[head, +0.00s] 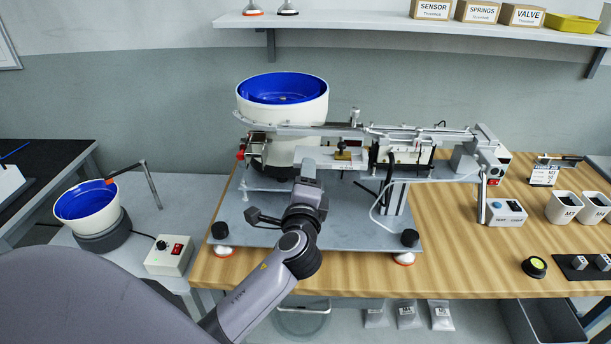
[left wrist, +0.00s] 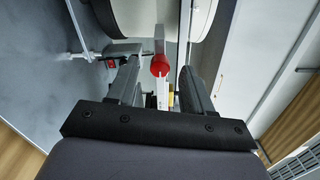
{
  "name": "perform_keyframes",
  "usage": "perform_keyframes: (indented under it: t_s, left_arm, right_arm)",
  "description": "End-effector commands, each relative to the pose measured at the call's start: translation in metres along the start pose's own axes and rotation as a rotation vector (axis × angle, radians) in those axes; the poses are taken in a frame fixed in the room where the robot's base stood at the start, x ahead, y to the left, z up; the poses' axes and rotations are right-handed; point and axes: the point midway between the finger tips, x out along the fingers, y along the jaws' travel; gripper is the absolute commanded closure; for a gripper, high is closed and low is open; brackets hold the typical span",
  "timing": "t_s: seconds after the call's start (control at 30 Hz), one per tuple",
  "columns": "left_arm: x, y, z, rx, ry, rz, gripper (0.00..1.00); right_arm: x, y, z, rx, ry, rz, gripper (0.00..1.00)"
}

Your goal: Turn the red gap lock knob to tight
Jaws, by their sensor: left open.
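The red knob (left wrist: 160,66) shows in the left wrist view, with its round end towards the camera, beside a narrow pale bar. My left gripper (left wrist: 159,78) is open. Its two fingers stand on either side of the knob in that picture, with gaps showing on both sides. I cannot tell how deep the knob sits between the fingertips. In the head view my left gripper (head: 309,166) reaches towards the machine, below and right of the big feeder bowl (head: 283,112). I cannot make out the knob there; the gripper seems to hide it. My right gripper is out of view.
A smaller red part (head: 240,154) sits left under the bowl. The metal track (head: 420,135) runs right from the bowl. The grey base plate (head: 370,236) lies on the wooden table (head: 460,270). A second blue-lined bowl (head: 87,204) and a control box (head: 168,256) stand at left.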

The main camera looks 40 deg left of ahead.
Motion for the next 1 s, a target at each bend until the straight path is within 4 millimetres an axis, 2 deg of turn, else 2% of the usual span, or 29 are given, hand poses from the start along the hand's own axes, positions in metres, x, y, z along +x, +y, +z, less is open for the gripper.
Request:
perform_keyframes:
  t_s: [0.2,0.4,1.0]
  left_arm:
    - [-0.034,0.002,-0.001,-0.001,0.002,0.002,0.49]
    - [-0.054,0.002,-0.001,0.001,0.001,0.002,0.49]
    - [-0.058,0.001,0.0,0.0,0.002,0.002,0.49]
  right_arm:
    - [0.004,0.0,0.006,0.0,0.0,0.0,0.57]
    - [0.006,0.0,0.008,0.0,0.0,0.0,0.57]
    - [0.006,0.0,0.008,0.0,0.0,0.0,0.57]
